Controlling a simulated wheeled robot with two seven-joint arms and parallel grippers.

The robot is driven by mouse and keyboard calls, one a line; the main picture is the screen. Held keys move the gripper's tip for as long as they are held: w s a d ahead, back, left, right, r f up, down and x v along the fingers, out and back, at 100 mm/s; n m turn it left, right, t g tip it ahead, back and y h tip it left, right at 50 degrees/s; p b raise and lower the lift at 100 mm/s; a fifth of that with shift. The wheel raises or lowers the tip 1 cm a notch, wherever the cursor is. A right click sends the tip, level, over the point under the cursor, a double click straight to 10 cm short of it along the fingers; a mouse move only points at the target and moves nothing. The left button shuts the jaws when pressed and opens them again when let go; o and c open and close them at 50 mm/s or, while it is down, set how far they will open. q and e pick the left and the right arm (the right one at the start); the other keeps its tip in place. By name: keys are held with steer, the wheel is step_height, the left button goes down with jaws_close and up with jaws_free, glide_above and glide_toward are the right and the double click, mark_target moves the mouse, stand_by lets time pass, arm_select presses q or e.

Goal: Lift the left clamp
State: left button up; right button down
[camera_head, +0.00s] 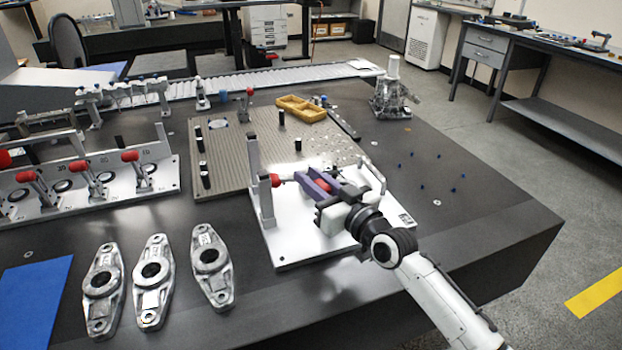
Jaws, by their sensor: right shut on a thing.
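A metal fixture plate (300,240) with upright posts stands on the dark table, right of the middle. A clamp with a red handle tip (275,180) is at its left post. A second red clamp handle (323,184) shows between the purple fingers of my right gripper (318,184). My right gripper is shut on that red handle, low over the fixture; the gripper body hides the rest of this clamp. I cannot tell which of the two is the task's left clamp. My left gripper is not in view.
Several metal link parts (152,270) lie in front left of the fixture, beside a blue mat (35,305). Another fixture with red-handled clamps (110,195) stands at left. A perforated plate (225,155) and yellow tray (301,108) lie behind. The table's right side is mostly clear.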

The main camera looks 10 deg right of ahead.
steer(key=shift+r, duration=0.1)
steer(key=c, duration=1.5)
jaws_free()
steer(key=shift+c, duration=0.2)
